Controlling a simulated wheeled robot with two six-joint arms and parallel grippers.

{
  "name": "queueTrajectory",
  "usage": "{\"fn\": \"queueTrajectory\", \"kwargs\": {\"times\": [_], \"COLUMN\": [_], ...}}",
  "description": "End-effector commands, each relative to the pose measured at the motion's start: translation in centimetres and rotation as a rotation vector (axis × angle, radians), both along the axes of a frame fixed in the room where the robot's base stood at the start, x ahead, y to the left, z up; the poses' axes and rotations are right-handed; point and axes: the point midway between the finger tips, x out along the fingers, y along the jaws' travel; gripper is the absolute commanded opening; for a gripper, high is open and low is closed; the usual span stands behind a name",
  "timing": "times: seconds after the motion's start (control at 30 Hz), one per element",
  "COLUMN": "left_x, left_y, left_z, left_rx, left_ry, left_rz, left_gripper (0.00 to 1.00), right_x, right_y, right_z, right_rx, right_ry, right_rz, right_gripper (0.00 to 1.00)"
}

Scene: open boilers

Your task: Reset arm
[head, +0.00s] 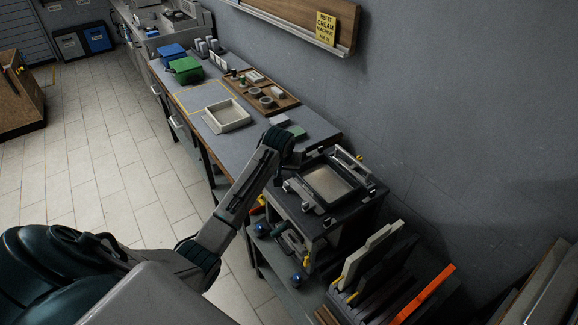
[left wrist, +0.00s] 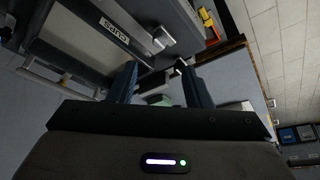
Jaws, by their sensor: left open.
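My left gripper (head: 281,178) is at the end of my arm, beside the left edge of the boiler (head: 325,190). In the left wrist view its two dark blue fingers (left wrist: 158,86) stand well apart with nothing between them. The boiler is a dark box with a pale square recess in its top, on a low stand. My right gripper is not in view.
A long grey workbench (head: 265,155) runs along the wall with a cream tray (head: 227,115), a wooden board of small parts (head: 287,100) and green (head: 186,70) and blue (head: 171,52) bins. Upright panels (head: 370,255) stand right of the boiler.

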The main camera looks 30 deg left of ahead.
Motion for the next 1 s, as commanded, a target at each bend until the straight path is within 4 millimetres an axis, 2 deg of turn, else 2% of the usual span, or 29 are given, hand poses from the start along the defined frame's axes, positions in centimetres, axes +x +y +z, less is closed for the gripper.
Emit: {"fn": "queueTrajectory", "kwargs": {"times": [0.27,0.37,0.47,0.6,0.7,0.9,1.0], "left_x": [-0.2,-1.7,-4.8,-11.5,-16.5,-25.8,-28.8], "left_y": [-0.1,-0.9,-2.6,-5.6,-7.6,-10.6,-11.5], "left_z": [-0.2,-1.1,-2.8,-4.9,-5.7,-5.3,-4.6], "left_rx": [0.001,0.006,0.021,0.044,0.056,0.070,0.075], "left_ry": [0.002,0.008,0.022,0.043,0.055,0.074,0.078], "left_rz": [-0.004,-0.028,-0.079,-0.178,-0.245,-0.351,-0.382], "left_gripper": [0.45,0.45,0.45,0.45,0.45,0.45,0.45], "right_x": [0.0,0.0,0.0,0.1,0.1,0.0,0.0], "right_y": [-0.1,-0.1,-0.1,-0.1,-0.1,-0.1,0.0], "right_z": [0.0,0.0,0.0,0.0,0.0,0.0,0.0], "right_rx": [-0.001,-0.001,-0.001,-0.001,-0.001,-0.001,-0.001], "right_ry": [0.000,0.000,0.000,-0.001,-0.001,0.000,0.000], "right_rz": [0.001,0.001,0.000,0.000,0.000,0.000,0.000], "right_gripper": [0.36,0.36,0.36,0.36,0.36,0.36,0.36]}}
